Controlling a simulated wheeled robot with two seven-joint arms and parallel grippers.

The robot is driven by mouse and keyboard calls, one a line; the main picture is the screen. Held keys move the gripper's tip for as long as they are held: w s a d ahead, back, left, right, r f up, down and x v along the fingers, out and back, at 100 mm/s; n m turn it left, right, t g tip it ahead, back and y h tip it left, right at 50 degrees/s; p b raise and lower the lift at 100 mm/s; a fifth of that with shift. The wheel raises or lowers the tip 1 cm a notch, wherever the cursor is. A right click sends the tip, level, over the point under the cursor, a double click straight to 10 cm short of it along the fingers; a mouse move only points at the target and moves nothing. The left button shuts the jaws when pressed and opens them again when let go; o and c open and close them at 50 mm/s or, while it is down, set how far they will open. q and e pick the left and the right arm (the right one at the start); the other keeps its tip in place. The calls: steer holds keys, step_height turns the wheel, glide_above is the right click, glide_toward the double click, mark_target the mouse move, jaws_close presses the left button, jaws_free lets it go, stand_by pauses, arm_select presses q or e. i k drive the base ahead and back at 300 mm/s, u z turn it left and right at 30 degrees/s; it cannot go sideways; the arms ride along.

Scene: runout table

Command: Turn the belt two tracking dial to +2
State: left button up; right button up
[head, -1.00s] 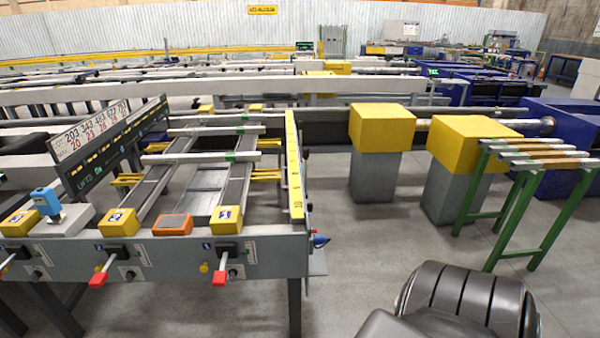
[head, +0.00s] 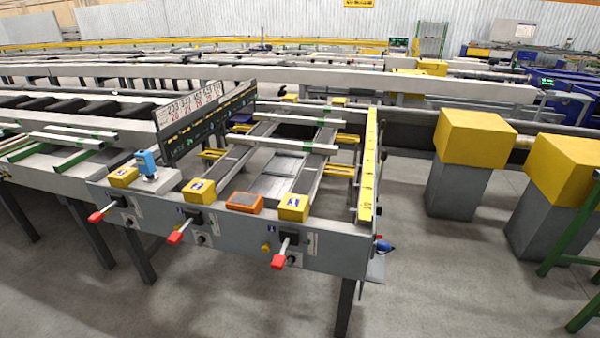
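The runout table (head: 240,236) stands in the middle, with a grey front panel facing me. The panel carries three red-tipped levers: left (head: 96,216), middle (head: 175,237) and right (head: 278,261). Small dark knobs sit low on the panel near the levers, including a middle knob (head: 202,240) and a right knob (head: 290,260). Their markings are too small to read, so I cannot tell which is the belt two tracking dial or its setting. Neither of my grippers is in view.
Yellow blocks, an orange box (head: 245,203) and a blue device (head: 147,163) sit along the table's front top. A number board (head: 205,115) stands behind them. Yellow-topped grey pillars (head: 460,185) stand at the right. Grey floor (head: 440,290) in front is clear.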

mark_target(201, 239)
steer(key=k, duration=1.3)
steer(key=u, duration=0.7)
steer(key=i, duration=1.4)
steer(key=z, duration=0.7)
steer(key=i, duration=0.7)
steer(key=z, duration=0.6)
